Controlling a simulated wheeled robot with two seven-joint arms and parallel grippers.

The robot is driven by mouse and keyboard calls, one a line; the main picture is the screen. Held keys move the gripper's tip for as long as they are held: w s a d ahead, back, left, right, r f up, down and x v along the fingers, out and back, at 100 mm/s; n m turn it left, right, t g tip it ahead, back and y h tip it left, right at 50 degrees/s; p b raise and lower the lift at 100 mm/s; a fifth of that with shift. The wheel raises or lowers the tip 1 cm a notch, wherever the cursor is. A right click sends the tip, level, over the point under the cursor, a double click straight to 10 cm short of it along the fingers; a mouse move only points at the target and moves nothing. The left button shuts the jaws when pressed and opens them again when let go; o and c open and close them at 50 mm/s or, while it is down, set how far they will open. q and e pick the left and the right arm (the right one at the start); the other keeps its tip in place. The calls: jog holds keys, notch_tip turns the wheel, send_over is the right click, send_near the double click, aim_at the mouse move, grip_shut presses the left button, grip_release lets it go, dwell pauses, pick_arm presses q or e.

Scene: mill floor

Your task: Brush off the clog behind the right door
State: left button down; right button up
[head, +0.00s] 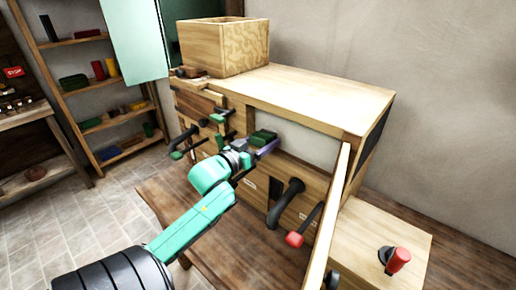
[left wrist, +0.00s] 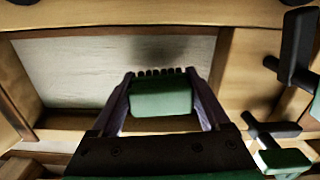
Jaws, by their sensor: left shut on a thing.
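My left gripper (head: 264,144) is shut on a green brush (head: 263,137) in front of the upper opening of the wooden mill cabinet (head: 320,95). In the left wrist view, the green brush (left wrist: 161,97) sits between both fingers, its dark bristles pointing into the opening. A pale back panel (left wrist: 75,70) shows inside, with a dark patch near the bristles; I cannot tell whether it is clog or shadow. The right door (head: 331,215) appears swung outward, nearly edge-on, at the right of the opening. No clog is clearly visible. My right gripper is not in view.
A wooden hopper box (head: 224,46) stands on the cabinet. Black handles, one with a red end (head: 294,239), project from the front. A wooden box with a red-knobbed lever (head: 397,260) stands at lower right. A shelf (head: 95,85) stands at left, beyond clear floor.

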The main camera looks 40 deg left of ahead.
pick_arm(q)
jog(key=shift+d+r, duration=0.1)
jog(key=shift+d, duration=0.05)
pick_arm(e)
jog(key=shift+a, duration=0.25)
pick_arm(q)
jog(key=shift+w, duration=0.25)
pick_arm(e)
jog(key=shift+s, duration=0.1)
pick_arm(q)
jog(key=shift+w, duration=1)
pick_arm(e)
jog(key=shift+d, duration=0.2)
